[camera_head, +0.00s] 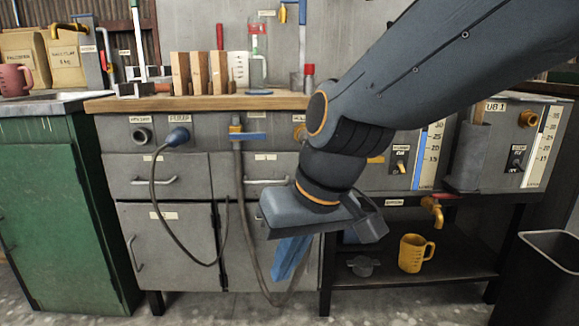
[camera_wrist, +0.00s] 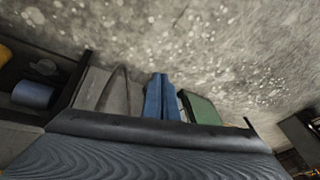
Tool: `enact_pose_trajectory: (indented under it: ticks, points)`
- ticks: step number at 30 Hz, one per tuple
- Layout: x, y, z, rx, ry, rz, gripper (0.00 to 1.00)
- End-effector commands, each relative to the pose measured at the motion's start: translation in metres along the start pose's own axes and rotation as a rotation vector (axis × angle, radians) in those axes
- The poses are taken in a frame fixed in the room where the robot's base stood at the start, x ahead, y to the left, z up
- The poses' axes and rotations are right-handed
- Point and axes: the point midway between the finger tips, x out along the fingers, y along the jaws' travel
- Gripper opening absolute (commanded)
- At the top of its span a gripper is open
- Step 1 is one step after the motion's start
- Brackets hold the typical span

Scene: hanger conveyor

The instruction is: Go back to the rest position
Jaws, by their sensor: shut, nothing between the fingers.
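My arm reaches in from the upper right in the head view. My gripper (camera_head: 290,262) hangs in front of the grey cabinet (camera_head: 170,235), with its blue fingers pointing down. In the wrist view my gripper (camera_wrist: 161,98) shows its two blue fingers side by side, shut with nothing between them. No object touches the fingers. The arm hides part of the cabinet front and of the workbench behind it.
A yellow mug (camera_head: 411,254) stands on the dark lower shelf (camera_head: 455,275) at right, under a yellow tap (camera_head: 432,208). A hose (camera_head: 155,190) hangs from the cabinet. A green cabinet (camera_head: 55,220) stands left, a dark bin (camera_head: 548,262) right. Speckled floor lies in front.

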Motion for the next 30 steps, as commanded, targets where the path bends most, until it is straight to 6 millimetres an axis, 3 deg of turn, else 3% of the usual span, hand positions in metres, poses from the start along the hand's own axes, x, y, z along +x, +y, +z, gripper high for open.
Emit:
enact_pose_trajectory:
  ticks: [6,16,30]
  points:
    - [0.012,-0.03,0.052,-0.058,-0.122,-0.001,0.0]
    - [0.019,-0.051,0.113,-0.124,-0.257,0.024,0.0]
    - [-0.023,-0.035,0.096,-0.041,-0.246,0.058,0.0]
